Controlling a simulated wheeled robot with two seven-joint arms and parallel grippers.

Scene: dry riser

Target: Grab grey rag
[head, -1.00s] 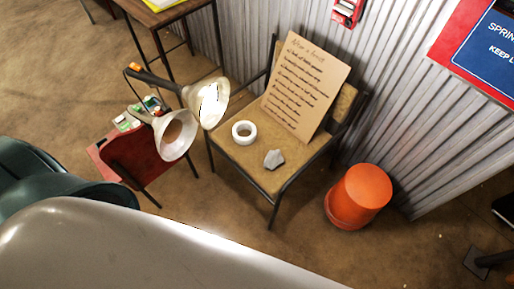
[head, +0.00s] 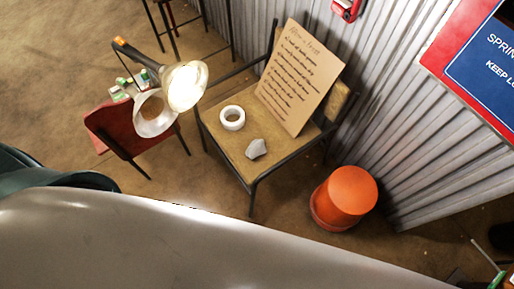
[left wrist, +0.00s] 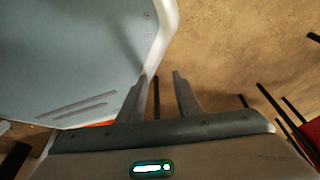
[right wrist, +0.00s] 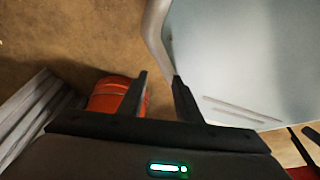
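The grey rag (head: 256,148) is a small crumpled piece on the front part of the tan seat of a metal-framed chair (head: 224,148). A white tape roll (head: 232,118) lies on the seat to its left, apart from it. A cardboard sign with handwriting (head: 299,78) leans against the backrest behind it. My left gripper (left wrist: 165,74) shows in the left wrist view with its fingers apart and nothing between them. My right gripper (right wrist: 158,74) shows in the right wrist view, also with fingers apart and empty. Neither gripper shows in the head view.
An orange bucket-like stool (head: 345,196) stands on the floor right of the chair. A corrugated metal wall (head: 420,140) rises behind. Brown floor is free in front of the chair.

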